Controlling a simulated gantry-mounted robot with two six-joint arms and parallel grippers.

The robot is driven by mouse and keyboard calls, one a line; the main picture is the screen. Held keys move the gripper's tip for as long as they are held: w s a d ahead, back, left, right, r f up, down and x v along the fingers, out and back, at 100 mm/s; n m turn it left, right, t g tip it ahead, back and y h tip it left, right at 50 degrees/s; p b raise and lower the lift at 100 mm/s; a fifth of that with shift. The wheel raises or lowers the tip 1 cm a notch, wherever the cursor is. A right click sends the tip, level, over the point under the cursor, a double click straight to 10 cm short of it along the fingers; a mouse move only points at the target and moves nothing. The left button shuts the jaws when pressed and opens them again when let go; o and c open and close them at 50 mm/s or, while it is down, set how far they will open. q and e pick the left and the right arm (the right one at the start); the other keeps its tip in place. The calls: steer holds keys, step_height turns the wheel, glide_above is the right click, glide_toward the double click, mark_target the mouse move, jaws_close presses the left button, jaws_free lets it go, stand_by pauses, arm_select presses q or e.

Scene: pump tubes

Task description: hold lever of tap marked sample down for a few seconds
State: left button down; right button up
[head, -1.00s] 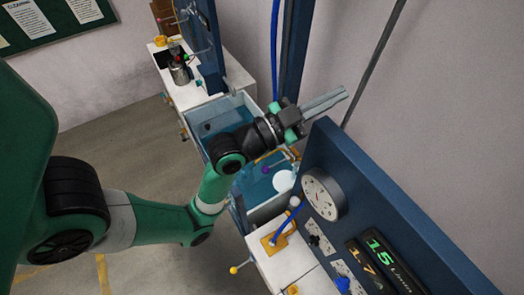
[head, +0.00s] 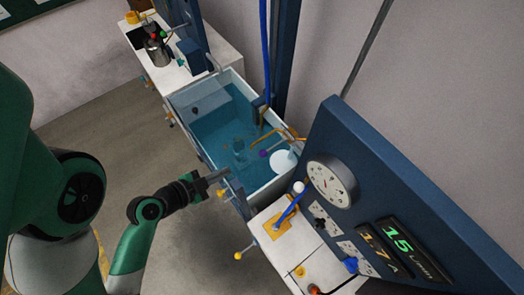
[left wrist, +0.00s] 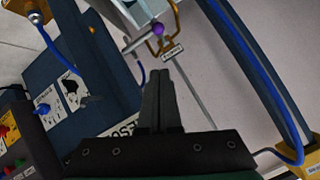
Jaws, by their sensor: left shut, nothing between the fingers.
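A brass tap (left wrist: 160,42) with a purple ball knob (left wrist: 158,30) shows at the top of the left wrist view. A small white label (left wrist: 173,54) hangs by it, its text too small to read, so I cannot tell if it says sample. A purple ball (head: 263,153) also shows by brass pipework (head: 283,137) over the tank in the head view. My left gripper (head: 222,174) is shut and empty, at the tank's near side wall and apart from the purple ball. Its closed fingers also show in the left wrist view (left wrist: 160,100). My right gripper is out of view.
The open water tank (head: 205,150) stands mid-scene. A blue panel with a gauge (head: 331,182) and lit digits (head: 398,246) rises at right. A yellow-knobbed lever (head: 238,256) sticks out below the gripper. A steel pot (head: 157,52) stands on the far bench. The floor at left is clear.

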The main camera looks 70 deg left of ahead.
arm_select(q)
steer(key=shift+f, duration=0.1)
stand_by(0.3)
steer(key=p, duration=0.1)
glide_toward(263, 154)
steer(key=w+f, duration=0.1)
steer(key=w, duration=0.1)
steer(key=w+a+f, duration=0.1)
steer(key=w, duration=0.2)
steer(key=w+a, duration=0.1)
steer(key=w, duration=0.1)
steer(key=shift+w+a+f, duration=0.15)
steer(key=shift+f, duration=0.25)
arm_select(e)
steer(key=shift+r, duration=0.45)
